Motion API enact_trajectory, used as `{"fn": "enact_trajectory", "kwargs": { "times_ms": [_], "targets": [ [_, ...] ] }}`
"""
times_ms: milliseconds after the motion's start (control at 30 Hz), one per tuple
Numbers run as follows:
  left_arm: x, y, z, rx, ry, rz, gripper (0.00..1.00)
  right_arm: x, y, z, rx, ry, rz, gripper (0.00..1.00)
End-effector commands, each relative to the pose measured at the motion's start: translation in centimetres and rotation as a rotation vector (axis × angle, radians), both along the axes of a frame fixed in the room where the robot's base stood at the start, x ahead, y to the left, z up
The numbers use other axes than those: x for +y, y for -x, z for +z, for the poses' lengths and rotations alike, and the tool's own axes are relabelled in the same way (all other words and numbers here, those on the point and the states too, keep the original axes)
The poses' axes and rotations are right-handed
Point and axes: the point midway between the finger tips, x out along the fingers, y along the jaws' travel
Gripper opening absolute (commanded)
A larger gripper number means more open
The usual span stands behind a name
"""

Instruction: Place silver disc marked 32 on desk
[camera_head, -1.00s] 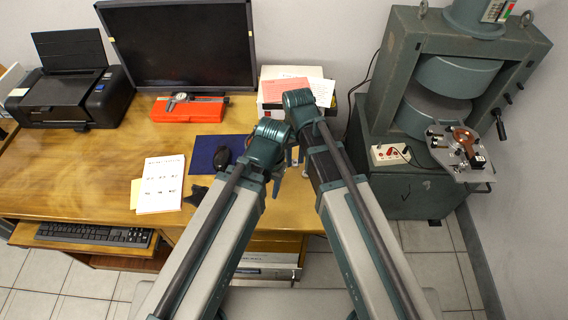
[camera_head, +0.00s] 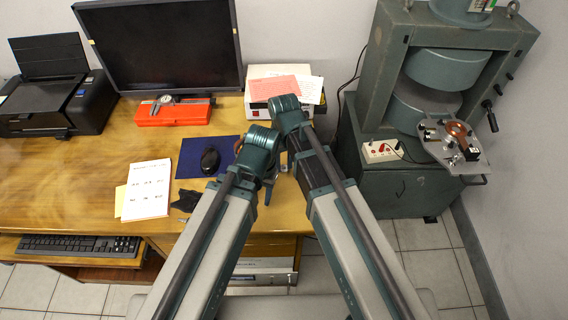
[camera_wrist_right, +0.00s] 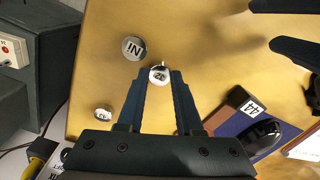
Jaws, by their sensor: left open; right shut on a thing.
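My right gripper (camera_wrist_right: 160,84) is shut on a small silver disc (camera_wrist_right: 159,75) in the right wrist view, held at its fingertips over the desk (camera_wrist_right: 205,45). The disc's label is small and tilted; it looks like 32. I cannot tell whether the disc touches the desk. A silver disc marked Ni (camera_wrist_right: 134,48) lies just beyond, to the left, and another small labelled disc (camera_wrist_right: 103,114) lies near the desk's edge. My left gripper (camera_wrist_right: 262,24) is open and empty at the upper right. In the head view the arms hide the discs.
A dark block marked 44 (camera_wrist_right: 250,108) and the mouse (camera_head: 210,160) on a blue mat (camera_head: 190,160) are near the grippers. A white box with papers (camera_head: 275,105) stands behind. The green magnet (camera_head: 440,100) is right of the desk.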

Motion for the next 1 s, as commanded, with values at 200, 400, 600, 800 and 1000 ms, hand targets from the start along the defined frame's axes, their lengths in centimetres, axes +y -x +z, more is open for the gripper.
{"fn": "enact_trajectory", "kwargs": {
  "times_ms": [200,400,600,800,1000],
  "targets": [
    [0.0,0.0,-0.1,0.0,0.0,0.0,0.5,0.0,0.0,-0.1,0.0,0.0,0.0,0.65],
    [0.0,0.0,-0.1,0.0,0.0,0.0,0.5,0.0,0.0,-0.1,0.0,0.0,0.0,0.65],
    [0.0,0.0,0.3,0.0,0.0,0.0,0.5,0.0,0.0,0.3,0.0,0.0,0.0,0.65],
    [0.0,0.0,1.8,0.0,0.0,0.0,0.5,0.0,0.0,1.8,0.0,0.0,0.0,0.65],
    [0.0,0.0,4.4,0.0,0.0,0.001,0.5,0.0,0.0,4.4,0.0,0.0,0.0,0.65]
  ]
}}
